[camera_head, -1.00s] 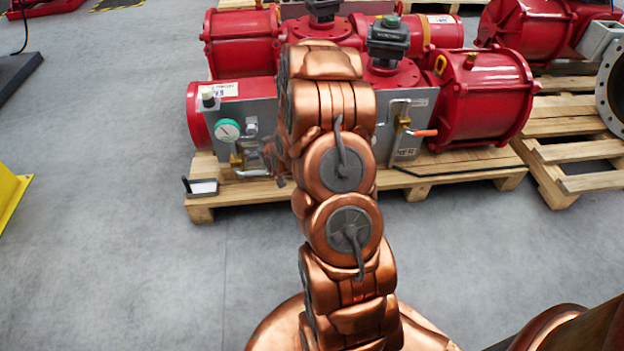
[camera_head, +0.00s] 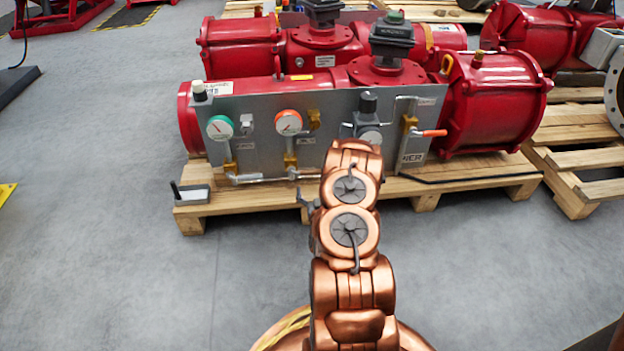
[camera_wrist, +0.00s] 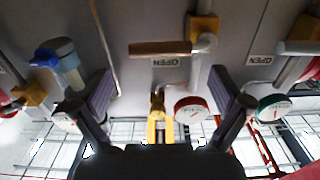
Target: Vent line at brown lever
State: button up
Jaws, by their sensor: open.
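A brown lever (camera_wrist: 160,48) lies across the upper middle of the wrist view, joined at its right end to a pipe and brass valve (camera_wrist: 204,28). An upside-down OPEN label (camera_wrist: 171,62) is just below it. My gripper (camera_wrist: 161,76) is open and empty; its two dark fingers stand apart, with the lever appearing between and beyond their tips. I see no contact. In the head view the grey valve panel (camera_head: 262,130) stands beyond my arm, which hides most of my gripper. I cannot make out the brown lever there.
A red-rimmed gauge (camera_head: 288,122), a green-rimmed gauge (camera_head: 220,128) and an orange-red lever (camera_head: 429,133) are on the panel. A wooden pallet (camera_head: 240,205) bears red actuators (camera_head: 495,100). Grey floor lies open on the left.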

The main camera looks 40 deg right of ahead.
aim_at(312, 174)
jog(key=shift+b+x, duration=1.55)
jog(key=shift+x, duration=2.25)
jog(key=shift+c, duration=0.4)
jog(key=c, duration=1.3)
jog(key=shift+r, duration=0.1)
